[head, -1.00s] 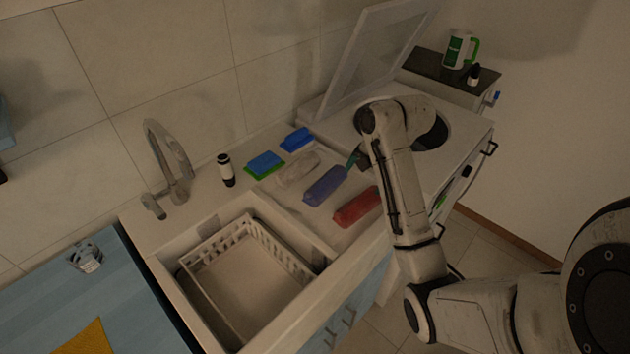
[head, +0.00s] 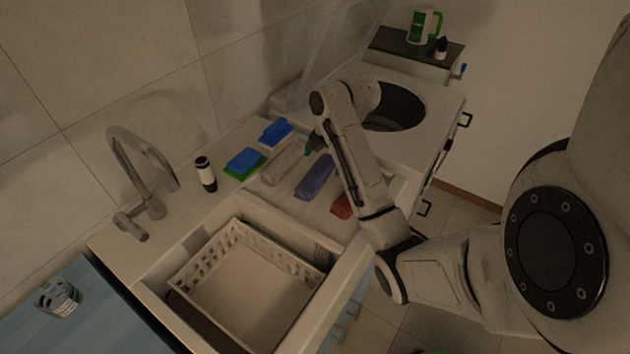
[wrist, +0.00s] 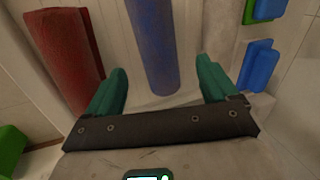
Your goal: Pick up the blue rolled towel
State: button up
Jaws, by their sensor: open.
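The blue rolled towel (head: 315,177) lies on the counter between a red rolled towel (head: 342,206) and a pale rolled towel (head: 284,162). My gripper (head: 312,147) is near its far end in the head view, partly hidden by my arm. The blue towel (wrist: 153,45) runs up the picture from between the fingers, lined up with the gap and apart from both. The red towel (wrist: 58,55) is left of the left finger.
A blue-and-green sponge (head: 244,164) and a blue brush-like block (head: 276,132) lie at the back of the counter. A dark-and-white bottle (head: 206,174) stands by the faucet (head: 150,180). A white basket (head: 188,277) sits in the sink. A washer with a raised lid is behind my arm.

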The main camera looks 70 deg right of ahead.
aim_at(320, 170)
jog(key=shift+s+p+x, duration=0.2)
jog(key=shift+p+x, duration=0.15)
jog(key=shift+x, duration=2.75)
jog(key=shift+c, duration=0.2)
jog(key=c, duration=1.2)
jog(key=shift+o, duration=0.2)
jog(key=shift+r, duration=0.15)
